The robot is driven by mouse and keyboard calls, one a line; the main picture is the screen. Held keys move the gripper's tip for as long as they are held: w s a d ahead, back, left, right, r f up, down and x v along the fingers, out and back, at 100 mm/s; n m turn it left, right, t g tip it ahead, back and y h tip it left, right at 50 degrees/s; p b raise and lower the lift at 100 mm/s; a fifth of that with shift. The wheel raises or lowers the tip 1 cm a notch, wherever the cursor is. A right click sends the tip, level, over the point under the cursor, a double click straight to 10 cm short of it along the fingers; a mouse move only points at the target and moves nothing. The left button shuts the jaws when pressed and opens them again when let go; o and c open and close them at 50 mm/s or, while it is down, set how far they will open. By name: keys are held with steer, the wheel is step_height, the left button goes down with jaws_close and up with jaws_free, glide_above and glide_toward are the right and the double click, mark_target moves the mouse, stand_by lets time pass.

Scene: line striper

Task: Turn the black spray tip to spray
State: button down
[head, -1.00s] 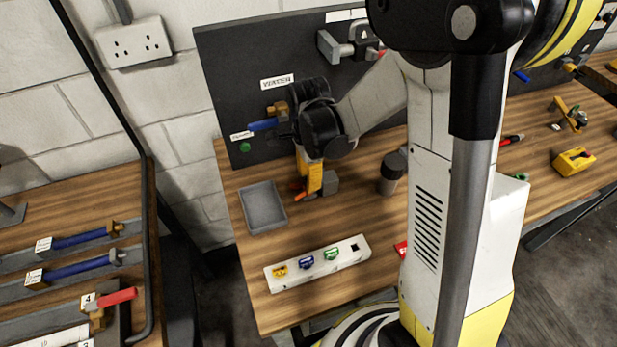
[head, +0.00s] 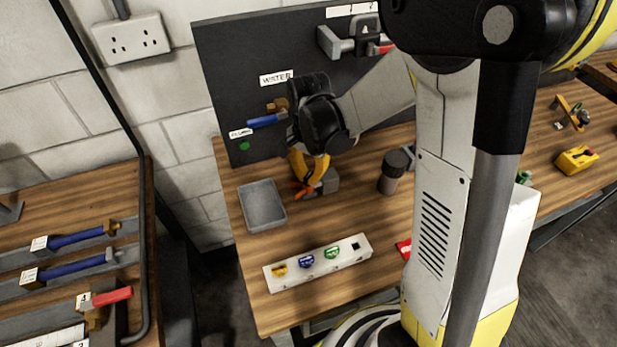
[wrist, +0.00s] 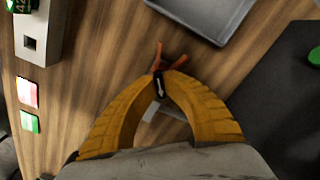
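The black spray tip (wrist: 159,88) with a white arrow mark shows in the wrist view, between the ends of my gripper's yellow fingers. An orange two-pronged guard (wrist: 158,60) spreads out just beyond it. My gripper (wrist: 165,80) looks shut on the black tip, with the fingers bowed out on both sides. In the head view my gripper (head: 303,183) points down at the orange guard (head: 301,190), beside a grey block (head: 331,182) on the bench. The black tip is hidden in the head view.
A grey tray (head: 263,206) lies left of my gripper, and a dark-lidded jar (head: 392,177) stands right. A white holder (head: 317,263) with coloured tips lies in front. A black tool board (head: 235,75) rises behind.

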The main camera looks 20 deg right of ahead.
steer(key=shift+n, duration=0.8)
steer(key=shift+n+b, duration=0.3)
steer(key=shift+n, duration=0.9)
steer(key=n, duration=0.3)
steer(key=shift+f+n, duration=0.1)
steer(key=shift+n, duration=0.2)
steer(key=n, duration=0.3)
steer(key=shift+b, duration=0.4)
steer(key=n, duration=0.4)
steer(key=shift+b, duration=0.3)
steer(key=n, duration=0.5)
